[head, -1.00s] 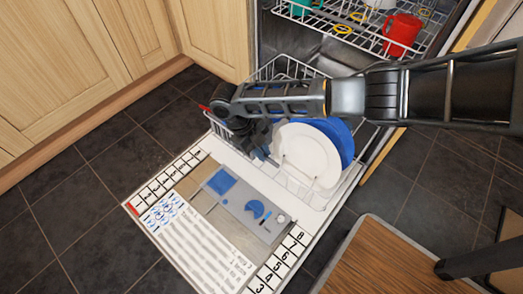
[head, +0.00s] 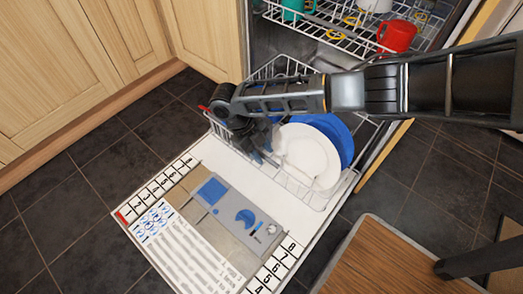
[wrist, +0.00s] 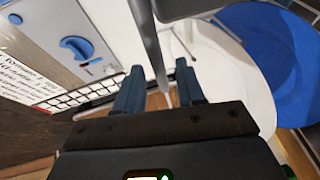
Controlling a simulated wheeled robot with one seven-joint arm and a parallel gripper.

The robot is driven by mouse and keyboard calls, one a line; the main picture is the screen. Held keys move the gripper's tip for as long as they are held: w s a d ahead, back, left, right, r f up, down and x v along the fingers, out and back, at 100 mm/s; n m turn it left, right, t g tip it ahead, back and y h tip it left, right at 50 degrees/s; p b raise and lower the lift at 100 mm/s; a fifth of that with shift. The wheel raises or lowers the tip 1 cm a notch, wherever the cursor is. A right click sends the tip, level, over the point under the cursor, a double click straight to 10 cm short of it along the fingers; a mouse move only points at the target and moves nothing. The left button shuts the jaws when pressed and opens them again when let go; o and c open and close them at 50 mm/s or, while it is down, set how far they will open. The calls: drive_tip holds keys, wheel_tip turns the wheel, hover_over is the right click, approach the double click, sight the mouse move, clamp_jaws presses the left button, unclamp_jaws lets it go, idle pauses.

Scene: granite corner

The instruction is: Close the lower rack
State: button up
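The lower rack (head: 308,190) is a white wire basket, pulled out over the lowered dishwasher door (head: 215,145). It holds a white plate (head: 312,150) and a blue plate (head: 338,128). In the head view my gripper (head: 262,152) is at the rack's front left, beside the white plate, partly hidden by my arm. In the wrist view my gripper's two dark fingers (wrist: 158,68) are apart, with a grey bar (wrist: 150,40) running between or just beyond them. I cannot tell whether the fingers touch it. The white plate (wrist: 235,75) is close to the right finger.
The upper rack (head: 335,40) holds a red mug (head: 397,36) and other cups. Wooden cabinets (head: 95,50) stand at the left. A wooden-topped piece of furniture (head: 375,265) is at the lower right. Dark floor tiles (head: 60,225) are clear at the left.

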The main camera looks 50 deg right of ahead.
drive_tip(key=p+v, duration=0.2)
drive_tip(key=v, duration=0.5)
drive_tip(key=shift+w+r+p, duration=0.2)
drive_tip(key=shift+r+p, duration=0.1)
drive_tip(key=shift+r, duration=0.05)
